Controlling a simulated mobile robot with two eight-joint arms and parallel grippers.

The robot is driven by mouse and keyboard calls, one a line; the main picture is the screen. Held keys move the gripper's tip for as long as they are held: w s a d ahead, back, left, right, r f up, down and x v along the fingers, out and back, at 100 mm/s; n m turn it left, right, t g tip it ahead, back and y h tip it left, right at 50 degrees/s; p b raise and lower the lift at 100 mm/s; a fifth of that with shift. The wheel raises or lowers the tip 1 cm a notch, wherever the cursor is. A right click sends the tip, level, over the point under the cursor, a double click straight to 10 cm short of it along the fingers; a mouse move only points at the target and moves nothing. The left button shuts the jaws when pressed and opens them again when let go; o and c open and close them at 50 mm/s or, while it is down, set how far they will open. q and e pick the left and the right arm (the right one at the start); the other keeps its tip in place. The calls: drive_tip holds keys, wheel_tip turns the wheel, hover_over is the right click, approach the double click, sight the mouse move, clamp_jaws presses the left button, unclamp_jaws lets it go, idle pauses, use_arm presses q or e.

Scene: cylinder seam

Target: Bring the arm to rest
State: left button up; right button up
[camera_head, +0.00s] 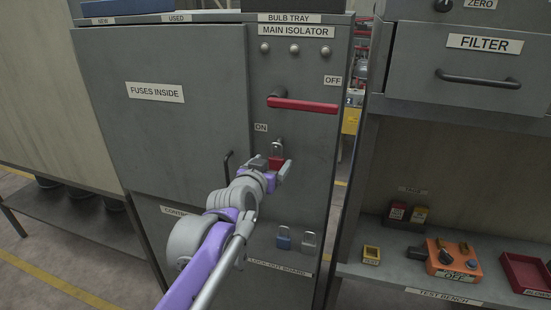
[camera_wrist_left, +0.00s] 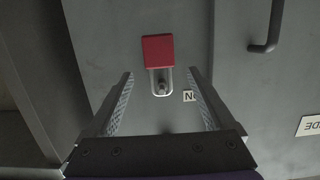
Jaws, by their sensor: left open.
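My left gripper (camera_head: 284,170) is in front of the grey cabinet, just below and partly over a red padlock (camera_head: 276,161). Its jaws are open. In the left wrist view the red padlock (camera_wrist_left: 158,50) hangs by its shackle from a small fitting on the panel, beyond and between the open fingertips (camera_wrist_left: 161,72), with clear gaps at both sides. Nothing is between the fingers. The red isolator handle (camera_head: 303,105) lies horizontal, pointing right, below the OFF label. My right gripper is not in view.
A blue padlock (camera_head: 284,238) and a grey one (camera_head: 309,240) hang at the lock-out board. A door handle (camera_head: 227,166) sticks out left of my gripper. A test bench (camera_head: 395,275) with an orange box (camera_head: 453,260) stands right. Floor is clear at lower left.

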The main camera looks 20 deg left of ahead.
use_arm(q)
drive_tip(key=v, duration=0.6)
drive_tip(key=s+f+g, duration=0.9)
drive_tip(key=s+f, duration=1.4)
drive_tip(key=f, duration=0.4)
drive_tip(key=shift+f+y, duration=0.15)
drive_tip(key=shift+y, duration=0.15)
